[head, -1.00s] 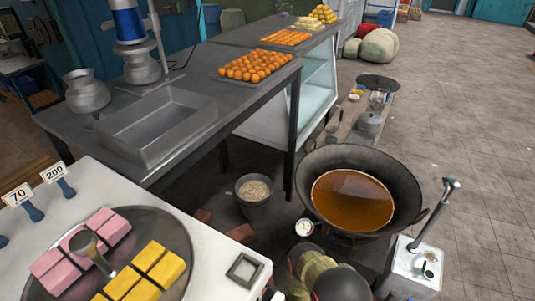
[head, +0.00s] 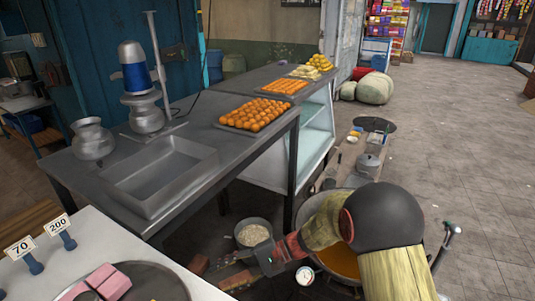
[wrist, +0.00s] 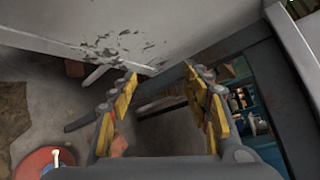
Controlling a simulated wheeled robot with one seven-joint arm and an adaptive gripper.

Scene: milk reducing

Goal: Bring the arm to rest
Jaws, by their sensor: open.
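My arm reaches in from the lower right of the head view, across the front of the big wok (head: 335,258). It hides most of the wok and its brown liquid. My gripper (head: 226,275) points left, low beside the white counter's corner and near a bucket of pale contents (head: 253,233). In the wrist view my gripper (wrist: 160,80) has its two yellow-padded fingers spread wide. Nothing is between them; floor and a dark table leg show beyond.
A grey metal table (head: 90,175) with a tray of orange sweets (head: 255,114) stands behind. The white counter (head: 30,275) is at lower left. A round dial (head: 305,276) is near the wok. Open floor lies right. The wrist view shows a red round object (wrist: 35,163).

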